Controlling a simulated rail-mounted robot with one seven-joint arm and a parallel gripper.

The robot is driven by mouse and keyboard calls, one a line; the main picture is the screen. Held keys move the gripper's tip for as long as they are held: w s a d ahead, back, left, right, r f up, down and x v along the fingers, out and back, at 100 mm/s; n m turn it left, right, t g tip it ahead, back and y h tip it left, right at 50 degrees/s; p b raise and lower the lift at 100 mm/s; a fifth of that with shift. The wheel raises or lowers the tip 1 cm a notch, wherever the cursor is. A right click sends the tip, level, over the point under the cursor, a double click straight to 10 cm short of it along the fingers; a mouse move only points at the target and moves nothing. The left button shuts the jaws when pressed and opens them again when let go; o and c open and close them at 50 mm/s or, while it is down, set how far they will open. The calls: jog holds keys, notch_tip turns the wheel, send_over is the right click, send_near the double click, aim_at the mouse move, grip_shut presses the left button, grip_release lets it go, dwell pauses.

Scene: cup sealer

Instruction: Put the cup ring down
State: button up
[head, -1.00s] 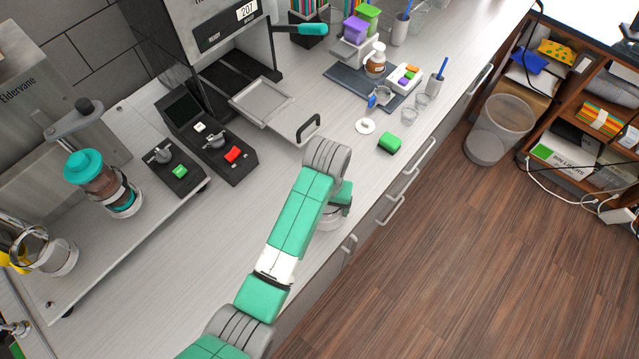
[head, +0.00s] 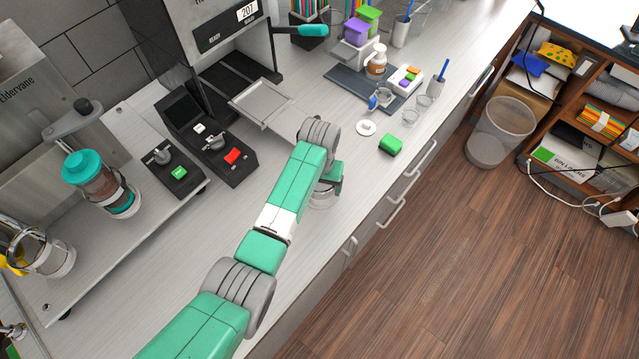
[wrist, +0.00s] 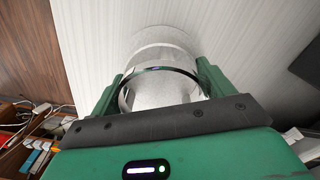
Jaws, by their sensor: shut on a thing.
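My gripper (wrist: 160,74) is shut on the cup ring (wrist: 158,94), a clear, pale cylinder with a thin dark band, held between the two green fingers in the wrist view. In the head view the ring (head: 321,199) shows below my wrist, near the counter's front edge, partly hidden by the arm. I cannot tell whether it touches the counter (head: 255,210).
The sealer's metal tray (head: 262,104) sticks out behind my wrist. A white disc (head: 366,128) and a green block (head: 390,144) lie to the right, with small clear cups (head: 410,116) beyond. The counter left of the ring is clear.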

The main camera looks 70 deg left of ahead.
aim_at(320, 188)
jog(key=shift+f, duration=0.15)
jog(key=o, duration=1.1)
notch_tip(320, 188, up, 12)
jog(key=shift+r+p, duration=0.2)
jog(key=shift+p, duration=0.25)
